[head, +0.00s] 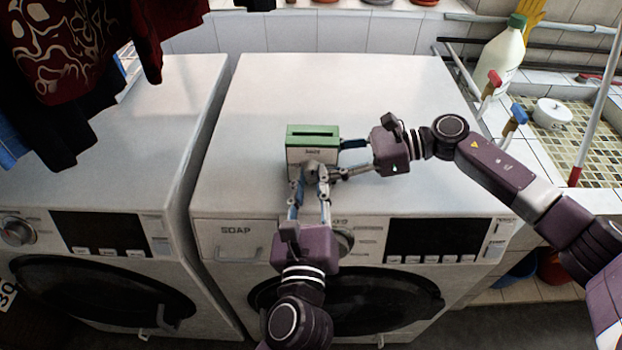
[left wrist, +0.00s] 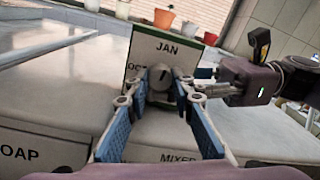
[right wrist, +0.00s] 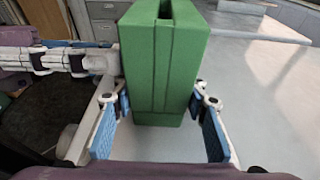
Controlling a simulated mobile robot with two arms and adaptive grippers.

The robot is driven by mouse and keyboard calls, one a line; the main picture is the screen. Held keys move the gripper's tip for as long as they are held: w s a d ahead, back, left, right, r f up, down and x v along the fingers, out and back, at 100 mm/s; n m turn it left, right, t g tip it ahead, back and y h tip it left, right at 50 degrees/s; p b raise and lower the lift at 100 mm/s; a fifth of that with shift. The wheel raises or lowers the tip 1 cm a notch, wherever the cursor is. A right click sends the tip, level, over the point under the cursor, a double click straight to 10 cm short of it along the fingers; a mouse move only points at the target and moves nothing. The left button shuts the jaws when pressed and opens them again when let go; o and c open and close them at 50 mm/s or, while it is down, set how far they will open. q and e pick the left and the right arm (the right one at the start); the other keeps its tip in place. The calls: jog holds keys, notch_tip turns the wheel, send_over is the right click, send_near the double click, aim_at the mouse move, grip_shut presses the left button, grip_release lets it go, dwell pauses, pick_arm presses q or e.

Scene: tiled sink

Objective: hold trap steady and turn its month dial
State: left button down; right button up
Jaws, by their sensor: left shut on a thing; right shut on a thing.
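The trap (head: 312,131) is a green box with a slot in its top and a pale front face. It stands upright on the right-hand washing machine near its front edge. In the left wrist view its face reads JAN at the top, with OCT partly visible at the left. The grey month dial (left wrist: 160,72) sits mid-face with a dark mark on it. My left gripper (head: 312,177) is shut on the dial from the front. My right gripper (head: 343,159) is shut on the trap's body from the right; its fingers flank the green box (right wrist: 160,60) in the right wrist view.
The washing machine top (head: 400,90) is clear behind the trap. A second machine (head: 90,180) stands at the left, with dark red clothes (head: 80,40) hanging above it. A white bottle (head: 500,58) and the tiled sink (head: 570,125) are at the right.

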pick_arm(q)
jog(key=c, duration=1.7)
grip_release()
jog(key=shift+o, duration=0.2)
jog(key=s, duration=1.2)
jog(key=shift+a, duration=0.3)
